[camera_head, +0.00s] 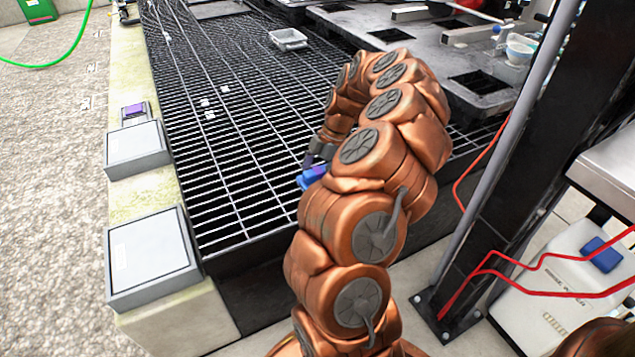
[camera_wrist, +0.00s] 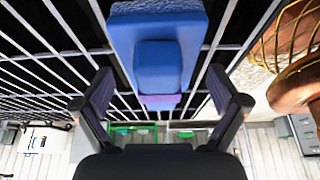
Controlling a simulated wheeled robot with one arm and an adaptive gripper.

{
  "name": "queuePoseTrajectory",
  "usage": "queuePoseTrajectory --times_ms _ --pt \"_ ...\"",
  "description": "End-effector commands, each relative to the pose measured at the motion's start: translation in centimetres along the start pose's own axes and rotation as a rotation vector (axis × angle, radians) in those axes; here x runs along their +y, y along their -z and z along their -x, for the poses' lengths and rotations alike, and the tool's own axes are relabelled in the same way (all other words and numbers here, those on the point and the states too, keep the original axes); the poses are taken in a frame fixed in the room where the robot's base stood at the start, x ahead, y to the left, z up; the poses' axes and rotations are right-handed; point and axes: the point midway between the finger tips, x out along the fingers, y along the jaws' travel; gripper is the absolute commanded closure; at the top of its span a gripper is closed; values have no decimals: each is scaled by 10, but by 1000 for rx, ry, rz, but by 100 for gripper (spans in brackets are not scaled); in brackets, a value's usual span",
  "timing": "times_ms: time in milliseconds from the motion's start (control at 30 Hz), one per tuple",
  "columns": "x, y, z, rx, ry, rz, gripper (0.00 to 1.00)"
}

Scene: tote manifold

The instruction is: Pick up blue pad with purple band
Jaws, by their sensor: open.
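The blue pad (camera_wrist: 157,40) with a purple band (camera_wrist: 163,101) shows large in the wrist view, just beyond my gripper and centred between its fingers. My gripper (camera_wrist: 161,92) is open, with one finger on each side of the pad's narrower near part. I cannot tell whether a finger touches it. In the head view the blue pad (camera_head: 312,177) is a small blue patch on the grating, partly hidden by my arm. My gripper (camera_head: 318,160) shows there as a dark shape close to the pad, mostly hidden.
The metal grating (camera_head: 230,120) spreads around the pad. A grey tray (camera_head: 288,39) sits further back on it. Grey boxes (camera_head: 150,255) line the left ledge. A dark post (camera_head: 500,190) and red cables stand to the right of my arm.

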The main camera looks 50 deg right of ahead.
Motion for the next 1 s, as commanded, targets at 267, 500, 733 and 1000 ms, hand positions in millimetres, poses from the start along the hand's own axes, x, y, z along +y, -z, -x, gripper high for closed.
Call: queuePoseTrajectory --times_ms 267,500,733,1000 --pt "0 0 -6 0 0 -1 3" --pt "0 0 -6 0 0 -1 27" --pt "0 0 -6 0 0 -1 51" --pt "0 0 -6 0 0 -2 67"
